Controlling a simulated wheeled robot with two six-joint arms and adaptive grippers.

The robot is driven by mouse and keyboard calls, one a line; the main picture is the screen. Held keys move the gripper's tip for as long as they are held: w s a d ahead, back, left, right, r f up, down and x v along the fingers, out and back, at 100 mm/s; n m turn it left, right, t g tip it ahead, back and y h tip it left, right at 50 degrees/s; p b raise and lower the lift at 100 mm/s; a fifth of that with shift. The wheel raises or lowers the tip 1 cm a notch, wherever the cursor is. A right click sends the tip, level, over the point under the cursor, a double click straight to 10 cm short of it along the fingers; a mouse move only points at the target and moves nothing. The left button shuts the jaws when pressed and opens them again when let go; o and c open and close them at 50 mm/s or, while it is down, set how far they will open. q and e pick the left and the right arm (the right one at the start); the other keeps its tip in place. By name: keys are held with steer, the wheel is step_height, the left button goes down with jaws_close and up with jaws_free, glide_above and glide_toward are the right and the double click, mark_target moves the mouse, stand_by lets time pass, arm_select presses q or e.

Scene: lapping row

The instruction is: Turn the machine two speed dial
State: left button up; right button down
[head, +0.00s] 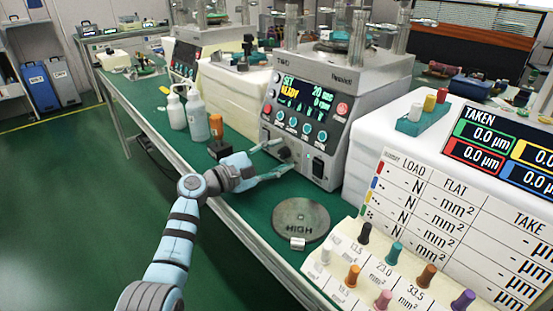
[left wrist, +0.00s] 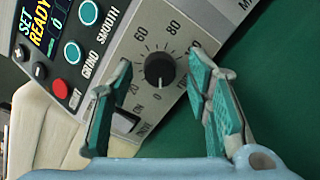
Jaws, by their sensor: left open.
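Machine two (head: 335,100), a grey cabinet marked TWO, has a lit screen reading SET READY and a round black speed dial (head: 284,154) low on its front. In the left wrist view the dial (left wrist: 160,70) sits on a numbered scale running up to 100. A small pale mark shows on its lower part; the exact setting is hard to read. My left gripper (head: 279,159) is open at the dial. In the left wrist view its teal fingers stand on either side of the dial with gaps; touching is not visible. My right gripper is not in view.
A round plate marked HIGH (head: 301,219) and a small metal cylinder (head: 297,244) lie on the green bench below. A red button (left wrist: 60,88) and a switch (left wrist: 124,121) are near the dial.

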arm_select(q)
jaws_close()
